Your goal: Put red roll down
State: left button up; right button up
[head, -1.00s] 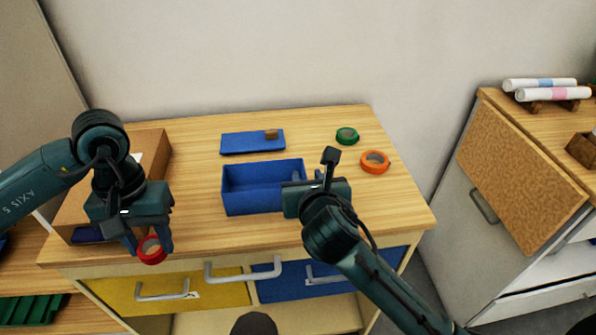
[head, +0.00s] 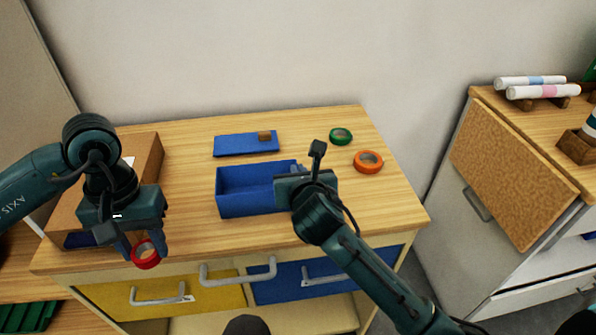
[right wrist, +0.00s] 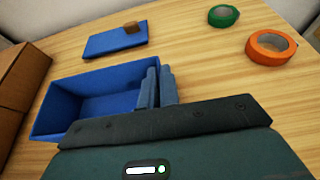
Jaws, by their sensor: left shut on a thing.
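The red roll (head: 146,261) is a red ring of tape with a pale core. My left gripper (head: 142,246) is shut on it in the head view and holds it at the table's front left edge, beside the cardboard box. My right gripper (right wrist: 157,88) is at the right end of the open blue box (head: 232,204). In the right wrist view its two fingers are close together by the box's right wall; whether they grip that wall I cannot tell. The blue box (right wrist: 52,122) looks empty inside.
A blue lid (head: 235,146) with a small brown block (head: 264,136) lies behind the blue box. A green roll (head: 341,136) and an orange roll (head: 368,162) lie at the right. The cardboard box (head: 150,160) stands at the left. The wooden tabletop (head: 190,215) is clear between the boxes.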

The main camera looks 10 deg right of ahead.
grip_shut()
pick_arm(q)
jog(key=w+d+r+n, duration=0.3)
jog(key=w+d, duration=0.5)
notch_tip(320, 180, up, 3)
jog(key=n, duration=0.4)
send_over(253, 187)
jog(key=s, duration=0.4)
jog(key=shift+h, duration=0.4)
jog(key=f, duration=0.9)
jog(key=shift+w+d+f, duration=0.1)
jog(key=shift+w+f, duration=0.2)
jog(key=shift+f, duration=0.05)
jog(key=shift+f, duration=0.15)
jog(key=shift+f, duration=0.4)
jog(key=o, duration=0.7)
